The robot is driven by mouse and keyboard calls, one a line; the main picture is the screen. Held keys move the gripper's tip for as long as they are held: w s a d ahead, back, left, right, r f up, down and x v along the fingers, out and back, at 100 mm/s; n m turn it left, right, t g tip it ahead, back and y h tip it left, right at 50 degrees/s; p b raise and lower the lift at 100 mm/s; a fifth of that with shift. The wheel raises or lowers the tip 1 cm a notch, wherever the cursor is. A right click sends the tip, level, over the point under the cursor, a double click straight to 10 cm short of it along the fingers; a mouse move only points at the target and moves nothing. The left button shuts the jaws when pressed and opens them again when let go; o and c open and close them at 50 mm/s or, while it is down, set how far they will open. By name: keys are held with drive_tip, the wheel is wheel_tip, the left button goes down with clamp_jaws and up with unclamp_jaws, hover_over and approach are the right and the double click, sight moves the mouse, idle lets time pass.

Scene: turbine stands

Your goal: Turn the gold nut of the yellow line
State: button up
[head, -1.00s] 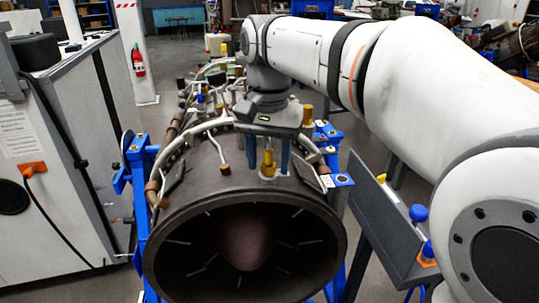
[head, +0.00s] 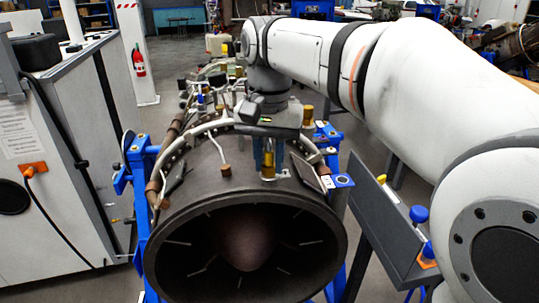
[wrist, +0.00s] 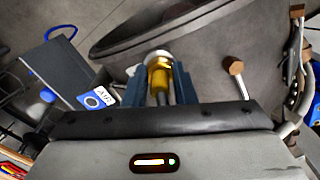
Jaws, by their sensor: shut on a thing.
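A gold nut (head: 268,158) stands on top of the dark turbine casing (head: 200,185), near its front rim. In the wrist view the gold nut (wrist: 160,74) shows between two blue fingers, with a pale fitting at its far end. My gripper (head: 269,162) points down at the casing and is shut on this nut, one finger on each side; it also shows in the wrist view (wrist: 160,85). The fingers hide part of the nut. I cannot tell the line's colour here.
Another gold fitting (head: 307,114) stands just right of my gripper. A bent pipe with a brown end (head: 225,170) rises to the left. A blue stand (head: 341,181) holds the turbine. A grey tray (head: 385,215) with blue-capped items is at the right.

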drive_tip(key=n+p, duration=0.1)
drive_tip(key=n, duration=0.5)
idle(0.3)
drive_tip(key=shift+n, duration=0.4)
drive_tip(key=o, duration=1)
wheel_tip(320, 180, up, 8)
drive_tip(key=shift+f, duration=0.1)
idle(0.3)
